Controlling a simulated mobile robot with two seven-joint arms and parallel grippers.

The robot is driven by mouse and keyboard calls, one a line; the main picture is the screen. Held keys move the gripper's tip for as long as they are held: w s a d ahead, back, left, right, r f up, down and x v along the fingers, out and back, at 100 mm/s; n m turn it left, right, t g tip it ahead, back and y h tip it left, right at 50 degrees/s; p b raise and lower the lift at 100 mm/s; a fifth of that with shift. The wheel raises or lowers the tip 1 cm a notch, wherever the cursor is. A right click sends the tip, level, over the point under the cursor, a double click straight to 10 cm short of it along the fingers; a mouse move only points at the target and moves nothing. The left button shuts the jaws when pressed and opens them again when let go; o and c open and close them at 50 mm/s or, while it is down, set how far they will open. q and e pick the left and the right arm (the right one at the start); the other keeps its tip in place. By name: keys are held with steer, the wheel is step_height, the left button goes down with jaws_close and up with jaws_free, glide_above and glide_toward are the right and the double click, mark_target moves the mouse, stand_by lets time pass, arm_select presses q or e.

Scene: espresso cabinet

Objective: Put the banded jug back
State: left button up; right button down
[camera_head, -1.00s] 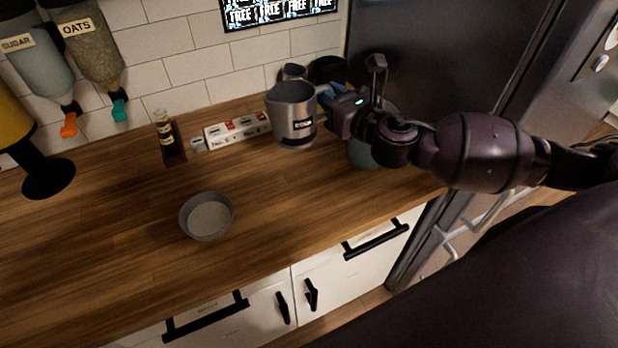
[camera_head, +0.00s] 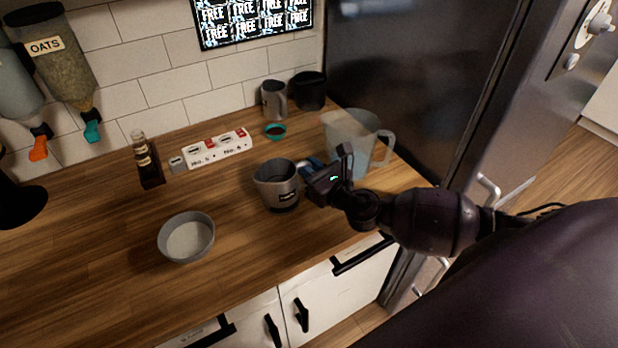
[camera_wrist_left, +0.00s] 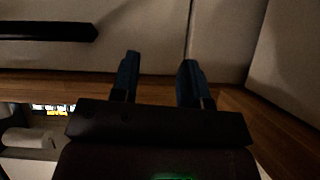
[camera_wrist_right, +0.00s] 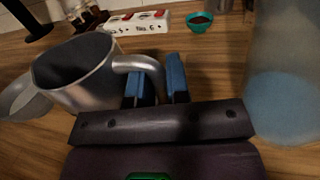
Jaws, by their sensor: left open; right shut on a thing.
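A grey metal jug (camera_head: 278,188) with a dark label band low on its side is upright over the middle of the wooden counter. My right gripper (camera_head: 308,172) is shut on its handle, at the jug's right side. In the right wrist view the jug (camera_wrist_right: 85,80) lies left of the blue fingers, with its handle (camera_wrist_right: 140,64) between them. I cannot tell whether its base touches the wood. A second metal jug (camera_head: 273,100) stands by the back wall. My left gripper (camera_wrist_left: 160,66) is open and empty, facing pale cabinet fronts; it is outside the head view.
A clear pitcher (camera_head: 352,140) stands close right of my right gripper. A grey bowl (camera_head: 187,238) is at front left. Behind are a white labelled strip (camera_head: 217,149), a teal cup (camera_head: 275,131), a dark bottle (camera_head: 147,160) and a black container (camera_head: 309,90).

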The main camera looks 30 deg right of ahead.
step_height(320, 180, down, 2)
steer(key=shift+f+b, duration=0.2)
steer(key=shift+b, duration=0.1)
steer(key=shift+f, duration=0.15)
steer(key=c, duration=1.1)
jaws_free()
steer(key=shift+f, duration=0.1)
steer(key=s, duration=0.4)
steer(key=s+d+b, duration=0.1)
steer(key=s, duration=0.3)
steer(key=s+d, duration=0.1)
steer(key=s, duration=0.2)
steer(key=shift+s+d+b, duration=0.15)
steer(key=shift+s+b, duration=0.15)
steer(key=shift+s, duration=0.1)
